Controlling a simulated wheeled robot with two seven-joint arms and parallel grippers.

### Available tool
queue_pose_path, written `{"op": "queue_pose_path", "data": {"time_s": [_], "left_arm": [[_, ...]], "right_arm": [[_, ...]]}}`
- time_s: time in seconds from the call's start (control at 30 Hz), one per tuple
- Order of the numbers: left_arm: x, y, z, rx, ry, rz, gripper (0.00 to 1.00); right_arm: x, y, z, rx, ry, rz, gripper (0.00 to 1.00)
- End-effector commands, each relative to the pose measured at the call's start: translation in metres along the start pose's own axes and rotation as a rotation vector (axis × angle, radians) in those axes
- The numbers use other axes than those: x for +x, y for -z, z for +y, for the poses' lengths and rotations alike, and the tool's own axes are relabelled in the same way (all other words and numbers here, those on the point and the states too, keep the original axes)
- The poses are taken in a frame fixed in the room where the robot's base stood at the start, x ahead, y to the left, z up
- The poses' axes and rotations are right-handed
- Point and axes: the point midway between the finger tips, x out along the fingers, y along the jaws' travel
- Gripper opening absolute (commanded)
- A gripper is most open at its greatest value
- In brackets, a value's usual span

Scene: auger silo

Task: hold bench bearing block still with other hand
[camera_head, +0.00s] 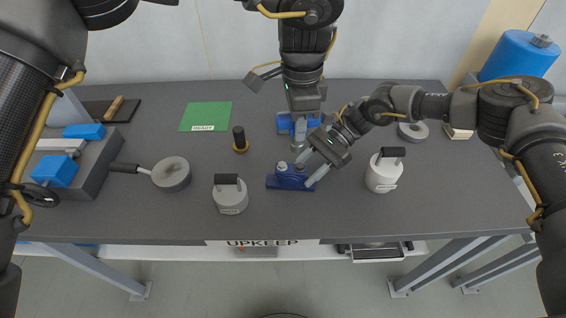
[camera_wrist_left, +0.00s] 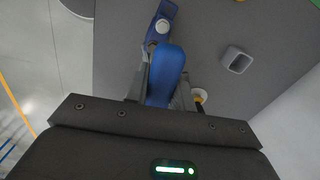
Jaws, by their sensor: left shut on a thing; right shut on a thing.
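The dark blue bench bearing block (camera_head: 288,181) lies on the grey bench near its front middle, with a pale round cap on top. My right gripper (camera_head: 307,167) comes in from the right and is shut on the block's right part, one finger at its back and one at its front. My left gripper (camera_head: 299,136) points down just behind the block. It is shut on a brighter blue piece (camera_head: 284,122), which fills the space between the fingers in the left wrist view (camera_wrist_left: 167,72). The lower end of the held piece is partly hidden.
A black peg on a brass base (camera_head: 240,142) stands behind left. A green READY mat (camera_head: 206,116), a round grey pan (camera_head: 171,175) and a grey fixture (camera_head: 90,170) lie farther left.

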Motion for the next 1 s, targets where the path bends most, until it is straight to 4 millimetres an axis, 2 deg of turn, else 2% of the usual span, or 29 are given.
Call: {"op": "queue_pose_path", "data": {"time_s": [0.03, 0.43, 0.57, 0.77, 1.0], "left_arm": [[0.002, 0.0, 0.0, 0.0, 0.0, 0.0, 0.0], [0.001, 0.0, -0.001, -0.001, 0.001, 0.001, 0.0], [-0.006, -0.01, -0.004, 0.021, 0.004, 0.011, 0.0], [-0.01, -0.021, -0.001, 0.379, 0.005, 0.011, 0.0], [-0.012, -0.03, 0.004, 0.973, 0.006, 0.006, 0.0]], "right_arm": [[0.007, 0.011, 0.004, 0.014, -0.006, 0.011, 0.16], [0.007, 0.011, 0.004, 0.014, -0.006, 0.011, 0.16], [0.007, 0.011, 0.004, 0.014, -0.006, 0.011, 0.16], [0.007, 0.011, 0.004, 0.014, -0.006, 0.011, 0.16], [0.007, 0.011, 0.004, 0.014, -0.006, 0.011, 0.16]]}}
